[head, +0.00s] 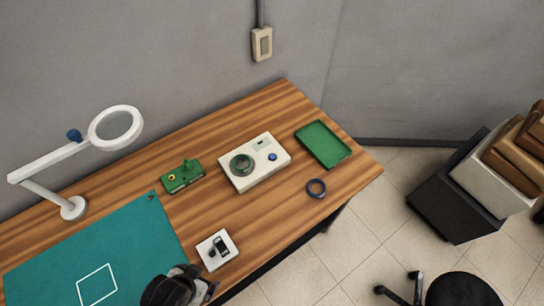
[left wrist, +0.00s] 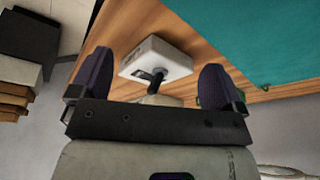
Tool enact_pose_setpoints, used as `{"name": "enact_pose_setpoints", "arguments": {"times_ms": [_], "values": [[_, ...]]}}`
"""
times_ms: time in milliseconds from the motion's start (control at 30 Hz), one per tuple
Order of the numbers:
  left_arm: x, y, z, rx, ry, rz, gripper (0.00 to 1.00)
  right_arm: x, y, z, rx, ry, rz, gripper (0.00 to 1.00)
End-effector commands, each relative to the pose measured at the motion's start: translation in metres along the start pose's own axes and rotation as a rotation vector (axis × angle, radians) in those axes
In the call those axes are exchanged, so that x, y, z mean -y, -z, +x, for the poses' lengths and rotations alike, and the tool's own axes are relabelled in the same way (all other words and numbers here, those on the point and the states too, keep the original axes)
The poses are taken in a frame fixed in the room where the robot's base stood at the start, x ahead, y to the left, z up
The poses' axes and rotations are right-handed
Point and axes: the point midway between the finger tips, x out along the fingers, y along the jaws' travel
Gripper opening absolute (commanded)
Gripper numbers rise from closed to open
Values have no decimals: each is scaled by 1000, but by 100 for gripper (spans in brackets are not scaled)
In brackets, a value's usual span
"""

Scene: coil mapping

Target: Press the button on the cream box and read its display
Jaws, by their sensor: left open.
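The cream box (head: 237,181) stands on the wooden table in the head view. Its top carries a blue button (head: 272,157), a small display (head: 261,143) and a dark greenish ring (head: 242,165). The display is too small to read. My left gripper (head: 188,284) is at the bottom edge of the head view, below and left of the cream box and well apart from it. In the left wrist view its two fingers (left wrist: 152,85) are spread with nothing held. My right gripper is not in view.
A small white device (head: 217,250) with a black part lies near my left gripper; it also shows in the left wrist view (left wrist: 150,55).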

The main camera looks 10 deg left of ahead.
Motion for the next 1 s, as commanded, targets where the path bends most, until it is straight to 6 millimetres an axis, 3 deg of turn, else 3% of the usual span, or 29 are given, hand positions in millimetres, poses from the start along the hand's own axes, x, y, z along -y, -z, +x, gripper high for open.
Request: {"name": "enact_pose_setpoints", "arguments": {"times_ms": [167,1000], "values": [[0,0,0,0,0,0,95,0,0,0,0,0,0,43],[0,0,0,0,0,0,15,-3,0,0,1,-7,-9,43]]}}
